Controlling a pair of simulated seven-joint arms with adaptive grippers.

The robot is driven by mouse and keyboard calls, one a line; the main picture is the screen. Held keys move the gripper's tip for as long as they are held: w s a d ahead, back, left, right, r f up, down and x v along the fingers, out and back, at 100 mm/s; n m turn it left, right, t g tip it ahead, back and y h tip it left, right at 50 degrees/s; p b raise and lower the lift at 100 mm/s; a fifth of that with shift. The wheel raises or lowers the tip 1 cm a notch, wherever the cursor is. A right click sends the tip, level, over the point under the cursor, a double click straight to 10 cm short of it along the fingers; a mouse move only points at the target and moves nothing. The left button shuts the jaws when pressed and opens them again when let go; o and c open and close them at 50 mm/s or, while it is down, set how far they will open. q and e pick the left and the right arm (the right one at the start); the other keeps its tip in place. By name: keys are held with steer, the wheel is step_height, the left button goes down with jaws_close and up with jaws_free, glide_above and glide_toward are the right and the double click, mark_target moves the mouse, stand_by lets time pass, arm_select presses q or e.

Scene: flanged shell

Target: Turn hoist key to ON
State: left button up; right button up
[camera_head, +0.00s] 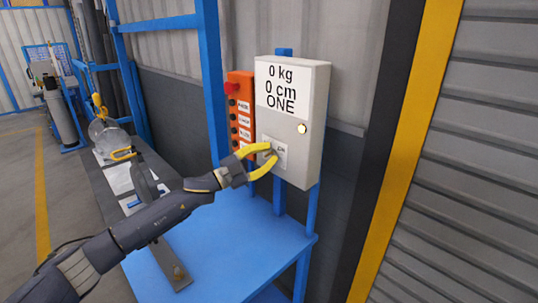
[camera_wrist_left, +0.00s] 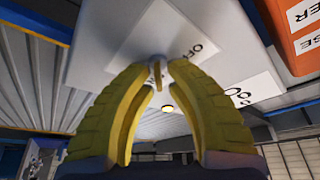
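The grey control box (camera_head: 313,125) hangs on a blue post, with a display reading "0 kg, 0 cm, ONE". The hoist key (camera_wrist_left: 157,73) is small and sits on a white plate (camera_head: 281,151) low on the box front. "OFF" is readable on the plate in the left wrist view (camera_wrist_left: 202,47). My left gripper (camera_head: 271,153), with yellow fingers, is at the plate. Its fingertips close around the key in the left wrist view (camera_wrist_left: 163,66). The fingers hide part of the key, and its exact turn position is hard to read. My right gripper is not in view.
An orange button panel (camera_head: 240,115) with a red knob stands just left of the box. A blue table (camera_head: 228,244) is below. A yellow hook (camera_head: 123,154) hangs at the left near a glassy shell (camera_head: 106,138).

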arm_select(q)
steer(key=shift+o, duration=1.2)
steer(key=shift+a+f, duration=0.1)
steer(key=v, duration=1.1)
steer(key=shift+s+a, duration=0.2)
steer(key=shift+a, duration=0.15)
steer(key=shift+f, duration=0.1)
